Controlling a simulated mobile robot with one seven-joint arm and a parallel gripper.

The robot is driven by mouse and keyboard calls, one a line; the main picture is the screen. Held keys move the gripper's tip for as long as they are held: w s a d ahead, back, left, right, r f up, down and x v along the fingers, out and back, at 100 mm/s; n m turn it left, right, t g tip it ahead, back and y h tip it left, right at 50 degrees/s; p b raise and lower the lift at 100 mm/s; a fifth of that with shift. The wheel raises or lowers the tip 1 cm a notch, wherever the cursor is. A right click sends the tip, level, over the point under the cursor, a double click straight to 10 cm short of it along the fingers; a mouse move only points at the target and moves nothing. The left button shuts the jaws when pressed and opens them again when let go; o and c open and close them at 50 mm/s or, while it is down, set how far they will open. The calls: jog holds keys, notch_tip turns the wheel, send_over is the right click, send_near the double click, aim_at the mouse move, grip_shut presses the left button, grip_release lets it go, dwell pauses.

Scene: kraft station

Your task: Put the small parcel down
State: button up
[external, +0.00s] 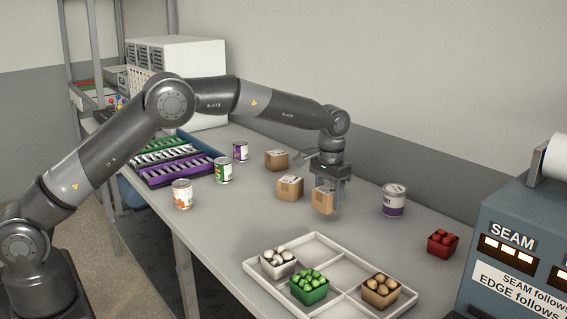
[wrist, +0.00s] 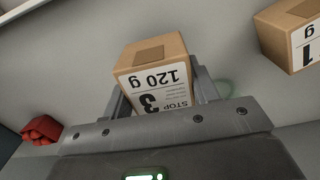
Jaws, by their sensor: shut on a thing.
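My gripper (external: 327,187) is shut on a small brown cardboard parcel (external: 323,202) with a white label. In the wrist view the same parcel (wrist: 155,60) sits between the two fingers, its label reading "STOP 3" and "120 g" upside down. It is at or just above the grey table; I cannot tell whether it touches. Another parcel (external: 289,188) stands just to its left, and a third parcel (external: 277,160) stands farther back. One parcel (wrist: 290,35) also shows at the upper right of the wrist view, apart from the held one.
A white-and-purple tub (external: 395,200) stands to the right. A white divided tray (external: 341,277) with several punnets lies in front. A red punnet (external: 441,243) stands near the SEAM machine (external: 510,262). Several cans, one orange-labelled (external: 182,194), stand left. Bare table surrounds the held parcel's front.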

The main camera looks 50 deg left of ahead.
jog(key=shift+f, duration=1.3)
jog(key=shift+f, duration=0.15)
jog(key=o, duration=1)
jog(key=shift+o, duration=0.2)
